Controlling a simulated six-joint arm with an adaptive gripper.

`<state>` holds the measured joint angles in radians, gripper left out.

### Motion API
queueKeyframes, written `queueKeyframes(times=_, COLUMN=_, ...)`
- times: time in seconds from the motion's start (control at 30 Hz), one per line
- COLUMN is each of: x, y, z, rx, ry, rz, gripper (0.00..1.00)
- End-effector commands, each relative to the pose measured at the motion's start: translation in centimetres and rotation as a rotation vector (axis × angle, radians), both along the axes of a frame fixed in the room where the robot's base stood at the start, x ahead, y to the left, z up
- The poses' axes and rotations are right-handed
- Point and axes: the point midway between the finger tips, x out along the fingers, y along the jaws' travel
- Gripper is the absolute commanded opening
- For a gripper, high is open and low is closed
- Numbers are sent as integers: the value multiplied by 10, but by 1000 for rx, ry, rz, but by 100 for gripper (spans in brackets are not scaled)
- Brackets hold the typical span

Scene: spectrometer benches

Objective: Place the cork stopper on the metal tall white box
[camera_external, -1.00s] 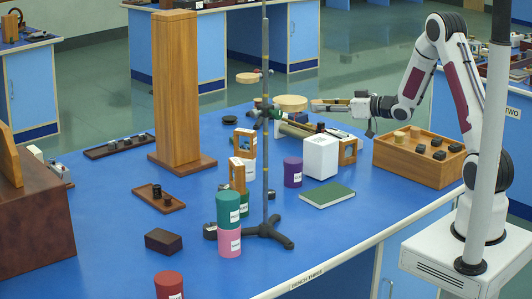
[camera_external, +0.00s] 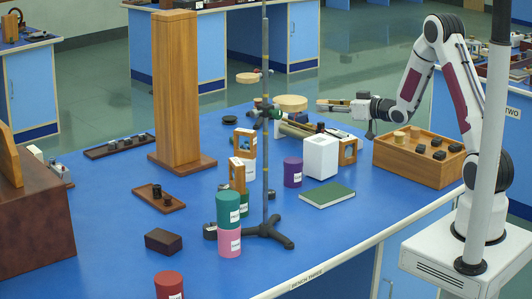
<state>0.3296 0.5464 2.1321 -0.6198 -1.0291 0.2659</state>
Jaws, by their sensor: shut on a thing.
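My gripper (camera_external: 326,104) is level, pointing left, above the bench and behind the tall white box in the picture. It is shut on a small tan thing, which looks like the cork stopper; the fingers hide most of it. The white box (camera_external: 320,157) stands upright on the blue bench, its top clear. The gripper is well above the box and apart from it.
A wooden crate (camera_external: 420,169) with a tan cylinder (camera_external: 399,137) and several dark pieces stands at right. A green book (camera_external: 327,195) and a purple jar (camera_external: 293,172) are near the white box. A metal stand (camera_external: 265,185) rises at centre. A tall wooden column (camera_external: 176,90) stands left.

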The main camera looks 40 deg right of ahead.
Motion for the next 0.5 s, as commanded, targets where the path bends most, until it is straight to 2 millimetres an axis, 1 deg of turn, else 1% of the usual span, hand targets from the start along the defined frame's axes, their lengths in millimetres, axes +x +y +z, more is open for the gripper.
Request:
queueKeyframes(times=0.3, x=0, y=0, z=-38, rx=1, ry=3, rz=1, gripper=17)
queueKeyframes(times=0.5, x=0, y=0, z=-52, rx=1, ry=0, rz=0, gripper=17)
